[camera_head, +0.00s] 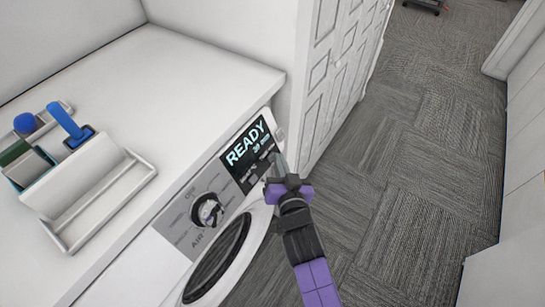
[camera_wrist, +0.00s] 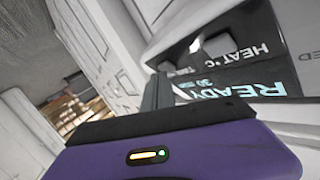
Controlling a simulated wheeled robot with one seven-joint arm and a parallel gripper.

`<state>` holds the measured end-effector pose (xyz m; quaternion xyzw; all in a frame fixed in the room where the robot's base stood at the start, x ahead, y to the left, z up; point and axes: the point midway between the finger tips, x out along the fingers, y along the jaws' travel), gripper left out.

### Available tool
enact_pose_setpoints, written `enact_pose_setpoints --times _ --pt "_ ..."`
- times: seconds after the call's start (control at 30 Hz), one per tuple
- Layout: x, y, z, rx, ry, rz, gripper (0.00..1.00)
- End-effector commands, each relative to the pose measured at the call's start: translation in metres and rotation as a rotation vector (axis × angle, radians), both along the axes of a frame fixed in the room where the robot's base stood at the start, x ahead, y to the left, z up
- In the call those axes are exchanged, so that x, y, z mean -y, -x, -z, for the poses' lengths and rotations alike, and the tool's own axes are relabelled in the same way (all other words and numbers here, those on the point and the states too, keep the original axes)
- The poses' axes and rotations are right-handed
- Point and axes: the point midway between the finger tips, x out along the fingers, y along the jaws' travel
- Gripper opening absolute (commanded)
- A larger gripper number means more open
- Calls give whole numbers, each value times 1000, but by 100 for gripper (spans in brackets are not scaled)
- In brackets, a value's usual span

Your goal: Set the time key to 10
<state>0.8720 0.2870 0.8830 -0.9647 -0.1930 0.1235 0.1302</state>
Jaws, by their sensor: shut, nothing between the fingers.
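The machine's dark display panel (camera_head: 247,152) shows READY with a smaller minutes figure that looks like 30. The panel also shows upside down in the wrist view (camera_wrist: 245,75), with a HEAT °C label and a grey key (camera_wrist: 221,45) beside it. A second label, probably TIME (camera_wrist: 181,72), is partly hidden behind my fingers. My gripper (camera_head: 277,163) is shut and empty at the right, lower edge of the panel. Its fingers also show in the wrist view (camera_wrist: 158,91), close in front of the panel near that label. I cannot tell whether they touch a key.
A round knob (camera_head: 207,210) sits left of the panel, above the round door (camera_head: 217,262). A white caddy (camera_head: 75,185) with blue-handled brushes stands on the white counter (camera_head: 190,75). A white panelled door (camera_head: 335,75) is behind my gripper. Carpet floor (camera_head: 410,150) is open at right.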

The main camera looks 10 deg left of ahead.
Motion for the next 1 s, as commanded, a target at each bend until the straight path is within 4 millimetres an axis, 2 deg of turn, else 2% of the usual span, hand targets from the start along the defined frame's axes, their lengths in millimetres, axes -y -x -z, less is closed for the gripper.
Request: enact_pose_setpoints --times 0.77,1.0 --pt "-3 -1 1 0 0 -1 0" --pt "2 1 -3 -1 0 0 0"
